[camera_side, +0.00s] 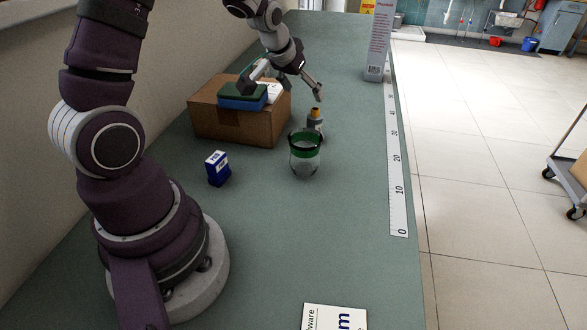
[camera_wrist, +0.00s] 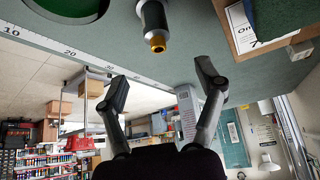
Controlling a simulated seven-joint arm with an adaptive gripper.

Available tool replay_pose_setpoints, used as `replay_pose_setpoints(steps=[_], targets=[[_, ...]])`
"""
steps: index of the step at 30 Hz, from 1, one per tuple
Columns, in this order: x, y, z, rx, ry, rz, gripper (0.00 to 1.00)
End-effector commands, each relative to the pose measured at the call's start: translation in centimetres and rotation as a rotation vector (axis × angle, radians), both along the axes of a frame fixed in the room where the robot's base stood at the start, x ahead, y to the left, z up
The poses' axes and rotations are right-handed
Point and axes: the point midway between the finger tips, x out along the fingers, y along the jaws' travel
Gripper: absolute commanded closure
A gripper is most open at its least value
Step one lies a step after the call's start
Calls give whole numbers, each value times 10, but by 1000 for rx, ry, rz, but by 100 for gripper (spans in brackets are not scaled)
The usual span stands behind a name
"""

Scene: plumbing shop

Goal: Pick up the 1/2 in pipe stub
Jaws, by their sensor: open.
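A short dark cylinder with a pale band and an orange tip (camera_side: 315,120) stands on the bench behind the glass; it is the likeliest 1/2 in pipe stub, but no label is readable. In the wrist view it shows at the top (camera_wrist: 154,20), ahead of the fingers and apart from them. My gripper (camera_side: 282,92) is open, with its fingers spread wide above the box and the cylinder. In the wrist view my gripper (camera_wrist: 162,80) has nothing between its fingers.
A green-rimmed glass (camera_side: 304,160) stands just in front of the cylinder. A cardboard box (camera_side: 232,125) bearing a green and blue block (camera_side: 243,95) is left of it. A small blue box (camera_side: 217,169), a tall grey box (camera_side: 378,45) and a ruler strip (camera_side: 396,170) are nearby.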

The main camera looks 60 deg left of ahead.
Motion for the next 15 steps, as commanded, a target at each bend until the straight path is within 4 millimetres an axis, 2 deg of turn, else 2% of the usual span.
replay_pose_setpoints(steps=[4, 11, 15], targets=[[12, 5, -24, -2, 4, 1, 31], [26, 10, -47, -1, 4, 1, 31], [37, 12, -71, -1, 6, 0, 31]])
